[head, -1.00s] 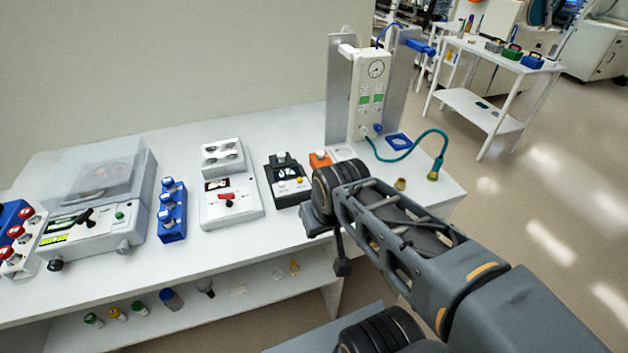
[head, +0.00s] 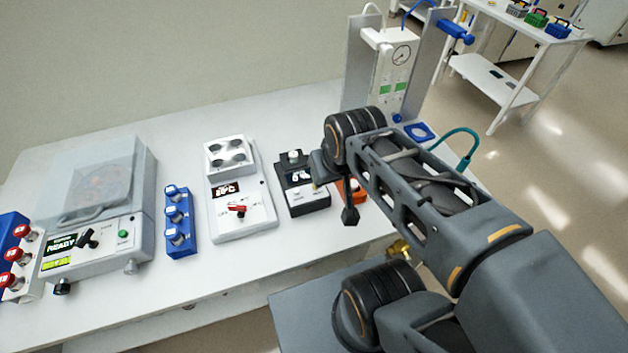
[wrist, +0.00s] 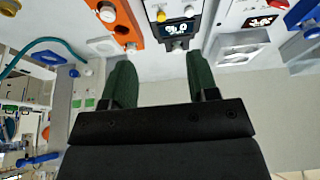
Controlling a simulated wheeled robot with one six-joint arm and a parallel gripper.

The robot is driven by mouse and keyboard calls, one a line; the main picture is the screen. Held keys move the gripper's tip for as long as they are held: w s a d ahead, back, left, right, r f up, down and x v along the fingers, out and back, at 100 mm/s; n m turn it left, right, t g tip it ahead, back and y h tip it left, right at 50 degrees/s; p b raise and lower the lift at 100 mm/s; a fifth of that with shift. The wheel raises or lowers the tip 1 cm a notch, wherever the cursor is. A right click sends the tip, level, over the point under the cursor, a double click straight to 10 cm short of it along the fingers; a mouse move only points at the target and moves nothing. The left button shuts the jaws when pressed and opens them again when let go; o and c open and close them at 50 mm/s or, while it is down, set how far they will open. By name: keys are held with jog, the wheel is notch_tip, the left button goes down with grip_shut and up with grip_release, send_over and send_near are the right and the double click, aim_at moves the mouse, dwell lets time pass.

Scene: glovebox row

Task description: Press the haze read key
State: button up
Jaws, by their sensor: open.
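A black meter (head: 305,196) with a lit display and a white cap on top stands on the bench, left of my arm in the head view. It shows again at the top of the wrist view (wrist: 178,28), with a yellow key (wrist: 162,16) and a white round key (wrist: 189,10) near its display. Its lettering is too small to tell which key is named haze read. My gripper (wrist: 161,75) is open and empty, its two green fingers apart and pointing towards the meter. They appear clear of both keys. In the head view my arm hides the fingers.
An orange unit (wrist: 122,28) sits beside the black meter, close to my gripper. A white heater block (head: 240,200), a blue vial rack (head: 180,235) and a lidded machine (head: 100,230) stand to the left. A tall gauge unit (head: 392,70) stands behind my arm.

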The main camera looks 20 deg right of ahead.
jog(key=shift+w+f, duration=0.15)
jog(key=shift+c, duration=0.4)
grip_shut()
dwell(1.5)
